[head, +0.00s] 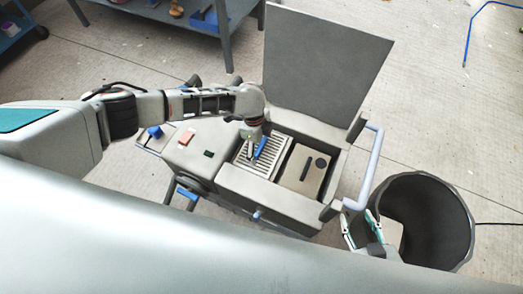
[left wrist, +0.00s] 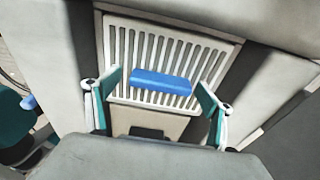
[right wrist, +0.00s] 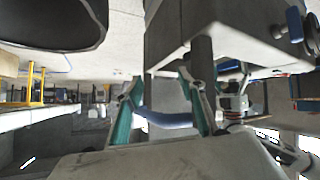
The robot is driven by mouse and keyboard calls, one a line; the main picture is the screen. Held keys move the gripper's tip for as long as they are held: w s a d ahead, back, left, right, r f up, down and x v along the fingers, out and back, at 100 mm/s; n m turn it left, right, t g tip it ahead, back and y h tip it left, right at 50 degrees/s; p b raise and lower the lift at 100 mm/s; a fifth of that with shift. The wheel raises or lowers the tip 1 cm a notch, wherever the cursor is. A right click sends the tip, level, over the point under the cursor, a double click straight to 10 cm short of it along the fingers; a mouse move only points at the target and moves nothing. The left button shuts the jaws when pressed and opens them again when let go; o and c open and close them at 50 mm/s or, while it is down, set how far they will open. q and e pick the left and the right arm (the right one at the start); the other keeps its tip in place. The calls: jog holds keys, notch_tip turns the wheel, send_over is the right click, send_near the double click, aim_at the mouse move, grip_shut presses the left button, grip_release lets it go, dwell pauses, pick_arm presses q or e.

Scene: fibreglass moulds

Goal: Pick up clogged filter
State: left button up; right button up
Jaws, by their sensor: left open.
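The filter is a pale slatted panel (head: 246,163) with a blue handle (head: 261,147), seated in the left bay of the open grey machine. In the left wrist view the slatted filter (left wrist: 125,45) fills the middle, with the blue handle (left wrist: 161,82) across it. My left gripper (left wrist: 160,90) is open above the filter, one finger toward each end of the handle; I cannot tell whether they touch it. It partly hides the filter in the head view. My right gripper (right wrist: 163,82) has its fingers apart near the machine's curved bar (right wrist: 170,121), holding nothing that I can make out.
The machine's lid (head: 325,62) stands raised behind the bays. A beige panel with a dark slot (head: 304,170) lies beside the filter. The curved bar (head: 367,170) projects on the machine's right. A dark round bin (head: 447,225) stands at right. A workbench (head: 225,25) is behind.

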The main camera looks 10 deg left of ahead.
pick_arm(q)
jog(key=shift+r, duration=0.15)
jog(key=c, duration=1.4)
jog(key=shift+c, duration=0.2)
